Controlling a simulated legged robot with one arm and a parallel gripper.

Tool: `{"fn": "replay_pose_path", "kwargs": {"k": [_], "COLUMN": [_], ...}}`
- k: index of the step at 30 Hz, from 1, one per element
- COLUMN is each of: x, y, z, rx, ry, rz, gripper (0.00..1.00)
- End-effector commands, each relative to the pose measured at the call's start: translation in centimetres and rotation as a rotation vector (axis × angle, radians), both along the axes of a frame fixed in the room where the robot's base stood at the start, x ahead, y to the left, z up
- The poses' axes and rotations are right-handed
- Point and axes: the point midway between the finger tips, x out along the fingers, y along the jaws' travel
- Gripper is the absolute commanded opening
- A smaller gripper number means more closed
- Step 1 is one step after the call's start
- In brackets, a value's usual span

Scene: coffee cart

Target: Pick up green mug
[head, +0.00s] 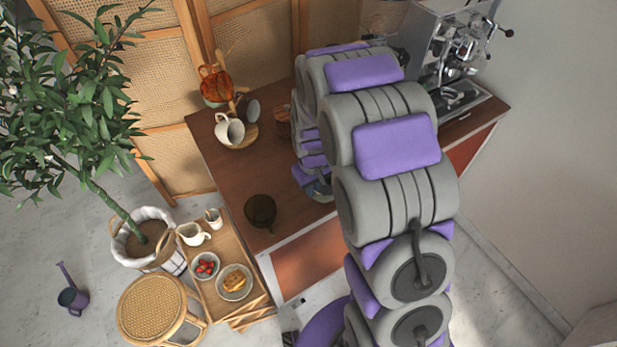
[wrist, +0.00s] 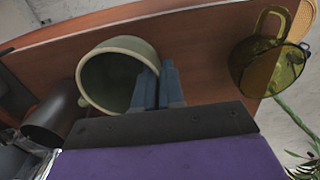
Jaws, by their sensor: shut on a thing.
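The green mug (wrist: 112,78) is in the wrist view, left of centre, with its open mouth facing the camera. My gripper (wrist: 159,75) is shut on the right side of the mug's wall, with its blue-grey fingers close together at the rim. The brown counter shows behind the mug; I cannot tell whether the mug touches it. In the head view my arm reaches over the wooden counter (head: 215,157) and hides my gripper and most or all of the mug.
A dark metal vessel (wrist: 50,118) is left of the mug. A white mug (head: 230,131) and an espresso machine (head: 452,55) stand further back. Bare counter lies left of my arm.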

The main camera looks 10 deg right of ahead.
Motion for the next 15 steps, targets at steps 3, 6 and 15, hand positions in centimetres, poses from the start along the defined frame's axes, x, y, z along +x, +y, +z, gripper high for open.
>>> {"fn": "replay_pose_path", "kwargs": {"k": [3,6,15], "x": [-2.6,-4.8,-9.5], "y": [0.0,0.0,-0.1], "z": [0.5,0.6,1.1], "rx": [0.000,0.000,0.001], "ry": [-0.003,-0.001,-0.005], "rz": [0.000,0.000,-0.001], "gripper": [0.00,0.00,0.00]}}
